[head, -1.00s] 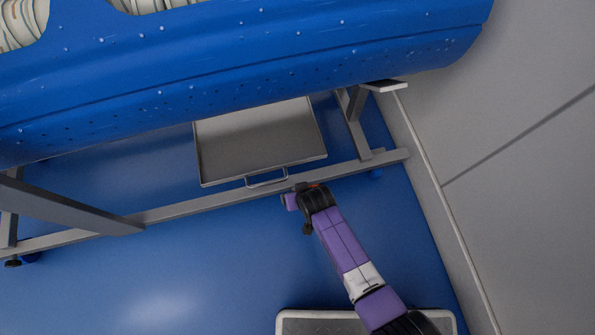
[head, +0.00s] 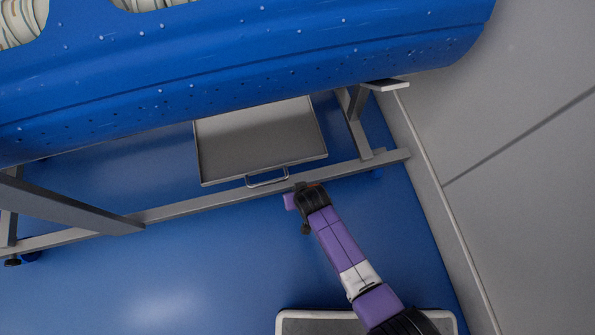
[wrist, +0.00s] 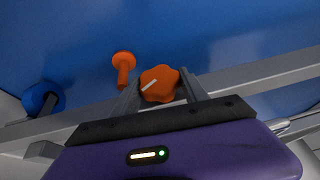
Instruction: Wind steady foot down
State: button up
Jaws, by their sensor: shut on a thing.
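In the wrist view an orange lobed knob (wrist: 159,84) with a pale line on its top sits between the two fingers of my gripper (wrist: 160,92), which is shut on it. Beside it, to the left, is an orange foot piece (wrist: 123,66) with a round flat end and a short stem. In the head view my gripper (head: 306,188) is at the carrier's lower grey rail (head: 210,202), and my arm hides the knob there. I cannot tell whether the foot touches the floor.
A blue tub (head: 250,70) hangs over the frame. A grey tray (head: 260,143) with a handle lies behind the rail. A blue caster (wrist: 43,98) is at the left in the wrist view. A grey wall (head: 510,130) stands at the right.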

jog(key=shift+a+f+n+t+h, duration=0.15)
jog(key=shift+n+t+h, duration=0.15)
jog(key=shift+h, duration=0.9)
jog(key=h+b, duration=0.2)
jog(key=shift+a+f+n+t+b, duration=0.1)
jog(key=shift+f+n+t+b, duration=0.05)
jog(key=shift+n+t+b, duration=0.2)
jog(key=t+h+b, duration=0.1)
jog(key=h+b, duration=0.2)
jog(key=b, duration=0.1)
jog(key=shift+s+n+h, duration=0.1)
jog(key=shift+n+h, duration=0.15)
jog(key=shift+h, duration=0.05)
jog(key=shift+t+h+b, duration=0.25)
jog(key=shift+h+b, duration=0.15)
jog(key=shift+b, duration=0.35)
jog(key=o, duration=1.4)
jog(key=shift+r, duration=0.25)
